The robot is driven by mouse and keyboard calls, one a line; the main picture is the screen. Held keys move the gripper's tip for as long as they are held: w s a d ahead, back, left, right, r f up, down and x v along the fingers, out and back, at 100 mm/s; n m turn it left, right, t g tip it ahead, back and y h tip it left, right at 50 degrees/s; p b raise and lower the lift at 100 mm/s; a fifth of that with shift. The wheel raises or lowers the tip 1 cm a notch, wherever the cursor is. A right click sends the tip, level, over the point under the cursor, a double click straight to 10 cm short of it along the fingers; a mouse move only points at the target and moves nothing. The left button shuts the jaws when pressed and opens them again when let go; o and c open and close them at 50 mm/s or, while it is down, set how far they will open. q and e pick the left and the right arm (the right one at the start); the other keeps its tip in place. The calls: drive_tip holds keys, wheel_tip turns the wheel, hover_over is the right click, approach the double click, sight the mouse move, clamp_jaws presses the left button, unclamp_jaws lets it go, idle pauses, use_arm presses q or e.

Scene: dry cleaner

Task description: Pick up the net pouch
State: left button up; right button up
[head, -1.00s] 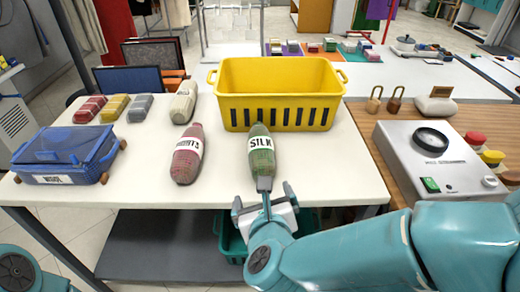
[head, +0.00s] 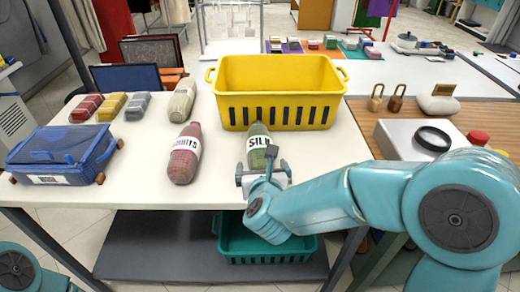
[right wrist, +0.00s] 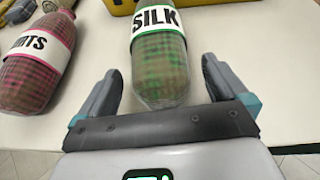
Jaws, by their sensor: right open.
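The green net pouch labelled SILK (head: 258,140) lies on the white table in front of the yellow basket. It also shows in the right wrist view (right wrist: 160,68), its rounded near end towards my gripper. My right gripper (head: 264,170) is open at the pouch's near end. In the right wrist view the two fingers (right wrist: 160,82) stand apart on either side of that end, with a gap on each side. In the head view the gripper hides part of the pouch. My left gripper is out of view.
The yellow basket (head: 225,85) stands just behind the pouch. A red net pouch (head: 184,158) lies to its left, then a blue lidded box (head: 60,150). A grey device (head: 410,140) stands on the wooden counter at right. A teal crate (head: 262,258) sits below the table.

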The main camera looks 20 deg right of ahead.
sight(260, 149)
drive_tip(key=x, duration=0.3)
drive_tip(key=shift+w+f, duration=0.1)
drive_tip(key=shift+w, duration=0.05)
drive_tip(key=c, duration=1.2)
drive_tip(key=shift+c, duration=0.2)
